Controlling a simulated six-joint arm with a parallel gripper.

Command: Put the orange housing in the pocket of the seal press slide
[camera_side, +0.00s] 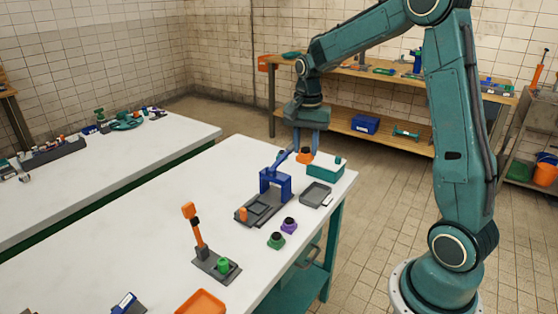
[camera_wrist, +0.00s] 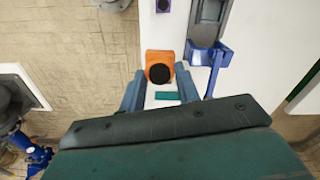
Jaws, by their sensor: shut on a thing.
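The orange housing (camera_side: 305,157), blocky with a dark round opening on top, is between the fingertips of my gripper (camera_side: 309,142) near the far right of the white table. The wrist view shows the housing (camera_wrist: 153,60) between both fingers of my gripper (camera_wrist: 160,73), which is shut on it. I cannot tell whether it touches the table. The seal press (camera_side: 275,182) has a blue frame and lever. It stands left of and nearer than the housing. Its grey slide (camera_side: 253,217) has a square pocket that looks empty, and a small orange upright piece at its left end.
A teal box (camera_side: 325,170) stands close right of the housing, with a grey tray (camera_side: 316,194) in front. Purple (camera_side: 289,226) and green (camera_side: 276,241) housings stand nearer. An orange-levered fixture (camera_side: 200,240) and orange tray (camera_side: 201,303) are further forward. The table's left middle is clear.

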